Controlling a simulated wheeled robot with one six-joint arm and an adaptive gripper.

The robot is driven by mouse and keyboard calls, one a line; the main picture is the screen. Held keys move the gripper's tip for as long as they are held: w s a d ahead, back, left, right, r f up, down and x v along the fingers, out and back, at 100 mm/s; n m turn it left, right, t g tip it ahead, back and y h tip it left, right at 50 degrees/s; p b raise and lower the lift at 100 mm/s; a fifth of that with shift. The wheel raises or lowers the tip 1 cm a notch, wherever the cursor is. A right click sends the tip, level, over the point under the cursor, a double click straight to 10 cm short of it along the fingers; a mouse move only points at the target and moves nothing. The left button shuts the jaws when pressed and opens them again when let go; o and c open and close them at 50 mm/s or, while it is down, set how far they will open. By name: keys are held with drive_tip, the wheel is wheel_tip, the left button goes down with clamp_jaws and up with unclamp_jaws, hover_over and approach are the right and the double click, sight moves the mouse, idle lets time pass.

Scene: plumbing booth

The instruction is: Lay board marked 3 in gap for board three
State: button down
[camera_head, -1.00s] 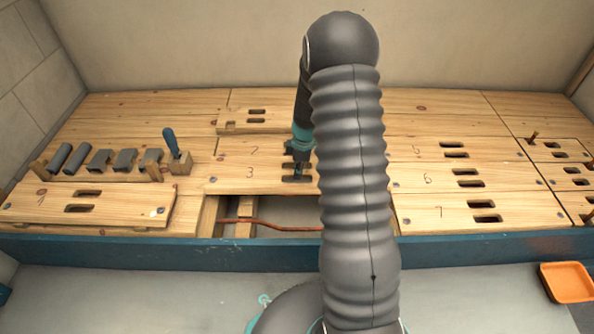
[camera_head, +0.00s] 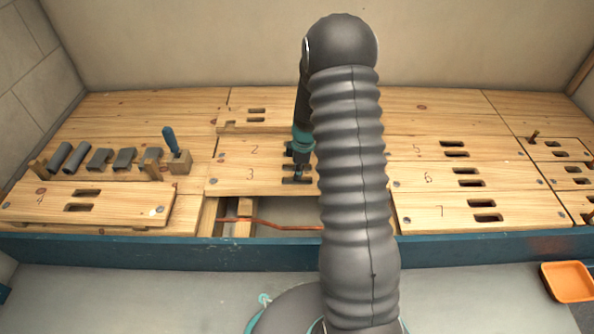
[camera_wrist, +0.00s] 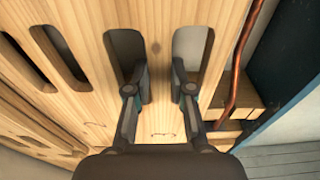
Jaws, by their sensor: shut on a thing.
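The wooden board marked 3 (camera_head: 225,182) lies just behind the open gap (camera_head: 275,230) at the front of the deck. In the wrist view, board 3 (camera_wrist: 163,112) shows two hand slots. My gripper (camera_wrist: 167,88) has one finger in each slot and is shut on the strip of wood between them. In the head view, my gripper (camera_head: 297,172) points down at the board, partly beside my arm. I cannot tell if the board is raised. The gap shows a joist and a copper pipe; my arm hides its right part.
Board 4 (camera_head: 115,210) lies at the left. Grey pipe clips and a blue-handled tool (camera_head: 171,142) stand behind it. Boards 6 (camera_head: 440,178) and 7 (camera_head: 455,215) lie right of the gap. A blue rail (camera_head: 150,252) runs along the front. An orange tray (camera_head: 567,283) is at lower right.

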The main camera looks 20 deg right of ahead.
drive_tip(key=shift+f, duration=1.1)
idle(0.6)
drive_tip(key=c, duration=0.9)
unclamp_jaws()
drive_tip(key=r, duration=0.4)
drive_tip(key=d+r, duration=0.1)
drive_tip(key=r, duration=0.7)
drive_tip(key=shift+s+d, duration=0.15)
drive_tip(key=shift+s, duration=0.15)
